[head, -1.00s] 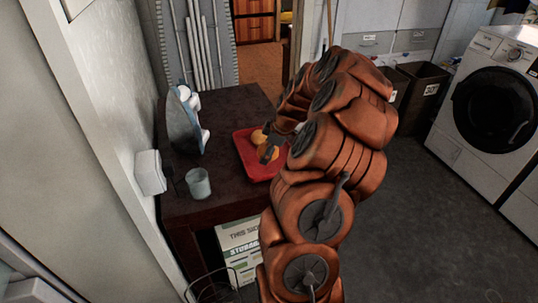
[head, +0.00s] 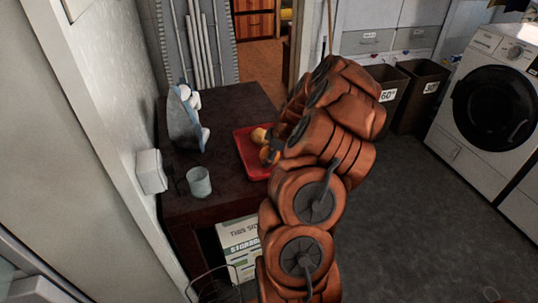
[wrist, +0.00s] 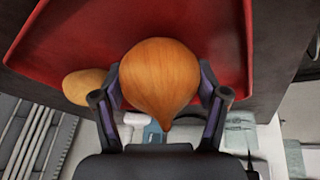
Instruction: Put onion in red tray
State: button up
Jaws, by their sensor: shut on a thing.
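The onion (wrist: 160,78) is orange-brown with a pointed tip, held between the two fingers of my gripper (wrist: 160,100) in the wrist view. In the head view the onion (head: 267,154) shows at the right part of the red tray (head: 245,150), partly hidden by my arm. The red tray lies on the dark table and also fills the upper wrist view (wrist: 60,30). My gripper is shut on the onion, over or in the tray; whether the onion touches the tray's floor cannot be told.
A yellowish round item (wrist: 85,88) is beside the onion, and shows in the head view too (head: 258,135). An iron (head: 184,118) and a grey cup (head: 199,182) stand on the dark table (head: 225,108), left of the tray. Bins (head: 420,95) stand at the back right.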

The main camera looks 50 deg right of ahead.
jog(key=shift+f, duration=0.15)
jog(key=o, duration=1.2)
jog(key=shift+o, duration=0.2)
jog(key=shift+r, duration=0.2)
